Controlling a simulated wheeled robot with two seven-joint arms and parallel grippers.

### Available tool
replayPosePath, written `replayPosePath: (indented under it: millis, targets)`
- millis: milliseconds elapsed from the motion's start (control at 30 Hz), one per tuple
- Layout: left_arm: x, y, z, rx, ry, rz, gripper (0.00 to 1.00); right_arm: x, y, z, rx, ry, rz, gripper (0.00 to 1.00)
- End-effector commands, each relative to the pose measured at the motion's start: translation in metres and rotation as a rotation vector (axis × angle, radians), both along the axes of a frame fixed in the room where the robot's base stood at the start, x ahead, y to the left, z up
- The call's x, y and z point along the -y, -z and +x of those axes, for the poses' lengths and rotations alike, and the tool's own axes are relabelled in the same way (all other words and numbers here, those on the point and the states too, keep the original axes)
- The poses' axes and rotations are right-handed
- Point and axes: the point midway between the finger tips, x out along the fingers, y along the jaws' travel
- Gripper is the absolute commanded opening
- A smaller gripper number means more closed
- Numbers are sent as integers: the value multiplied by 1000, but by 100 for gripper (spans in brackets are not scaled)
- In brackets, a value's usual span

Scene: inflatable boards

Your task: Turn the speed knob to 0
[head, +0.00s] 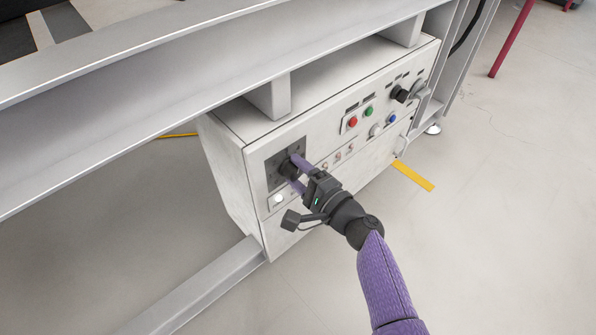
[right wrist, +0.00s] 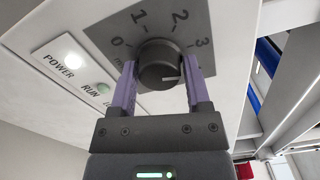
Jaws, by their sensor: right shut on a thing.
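The speed knob (head: 288,170) is a dark round knob on a grey dial plate at the left end of the control box front. In the right wrist view the knob (right wrist: 159,66) sits under a scale marked 0, 1, 2 and 3 from left to right. A white mark on its face points to the right, on the side of the 3. My right gripper (head: 298,173) has its purple fingers on either side of the knob, shut on it. The fingers also flank it in the right wrist view (right wrist: 161,85). My left gripper is not in view.
The white control box (head: 222,170) hangs below a long grey metal beam (head: 180,65). Red (head: 352,122), green (head: 369,111) and blue (head: 392,118) buttons and another black knob (head: 400,94) are farther right. A white lamp (right wrist: 58,52) is beside POWER. Open floor lies in front.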

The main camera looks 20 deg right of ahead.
Motion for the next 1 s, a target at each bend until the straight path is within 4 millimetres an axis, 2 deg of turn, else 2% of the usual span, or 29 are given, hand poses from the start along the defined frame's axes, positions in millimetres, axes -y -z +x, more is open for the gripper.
replayPosePath:
  millis: [1000]
  targets:
    - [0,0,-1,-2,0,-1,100,-1,-1,0,328,-2,-905,3]
